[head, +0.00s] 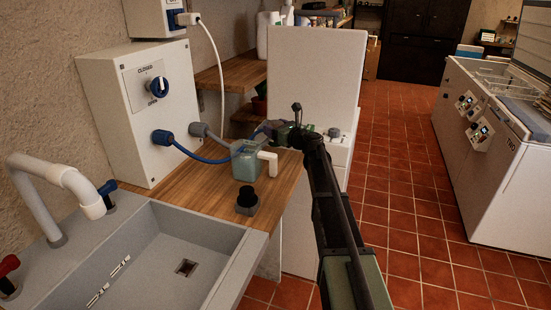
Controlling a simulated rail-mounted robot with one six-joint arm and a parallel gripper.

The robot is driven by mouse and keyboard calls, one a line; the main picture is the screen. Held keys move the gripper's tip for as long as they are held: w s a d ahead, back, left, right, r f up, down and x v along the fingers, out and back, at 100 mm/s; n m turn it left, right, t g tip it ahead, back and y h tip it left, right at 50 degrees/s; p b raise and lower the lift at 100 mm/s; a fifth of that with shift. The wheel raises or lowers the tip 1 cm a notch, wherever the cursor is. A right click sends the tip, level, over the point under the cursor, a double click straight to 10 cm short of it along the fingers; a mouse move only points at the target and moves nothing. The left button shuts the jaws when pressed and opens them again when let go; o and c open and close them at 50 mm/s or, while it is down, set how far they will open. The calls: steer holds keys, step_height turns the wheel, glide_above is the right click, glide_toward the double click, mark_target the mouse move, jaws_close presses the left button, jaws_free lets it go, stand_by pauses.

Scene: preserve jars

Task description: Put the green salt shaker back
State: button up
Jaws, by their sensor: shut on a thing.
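My gripper (268,129) is at the end of my dark arm, which reaches in from the lower right. It is above the right end of the wooden counter, just behind and above a teal-green container (246,166) with a white handle. The jaws are shut on a small green thing (284,131), which I take to be the green salt shaker. It is small and partly covered by the gripper, so its outline and tilt are unclear. I cannot tell whether the gripper touches the container.
A grey sink (180,225) with a white tap is at lower left. A small black-topped item (247,199) stands on the wooden counter (190,183). A switch box (142,108) with blue and grey cables stands behind. A white panel (315,75) rises behind the gripper.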

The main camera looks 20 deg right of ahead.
steer(key=shift+f, duration=0.35)
step_height(320, 180, down, 4)
steer(key=b, duration=0.4)
steer(key=shift+f, duration=0.1)
steer(key=shift+r+p, duration=0.3)
steer(key=shift+f, duration=0.25)
steer(key=o, duration=1.1)
steer(key=shift+r, duration=0.1)
steer(key=shift+o, duration=0.2)
steer(key=v, duration=1.1)
